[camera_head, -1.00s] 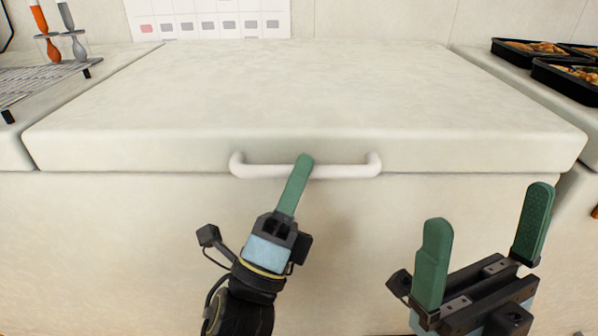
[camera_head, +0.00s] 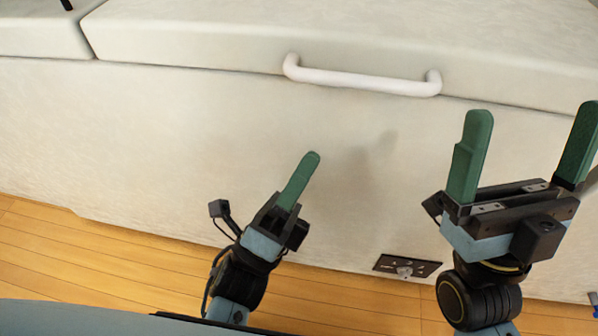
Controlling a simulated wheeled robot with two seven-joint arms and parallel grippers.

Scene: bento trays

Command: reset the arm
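My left gripper (camera_head: 300,180) is seen edge-on in front of the white cabinet front, below the handle and apart from it. One green finger shows, so its opening cannot be judged. My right gripper (camera_head: 528,145) is open and empty at the right, its two green fingers pointing up and set wide apart. The white bar handle (camera_head: 362,81) runs along the front edge of the white lid (camera_head: 330,35), which lies shut.
The white cabinet front (camera_head: 150,130) stands close behind both grippers. A dark plate with a metal fitting (camera_head: 407,266) is low on it. The wooden floor (camera_head: 120,262) shows below. A white counter (camera_head: 40,28) is at the upper left.

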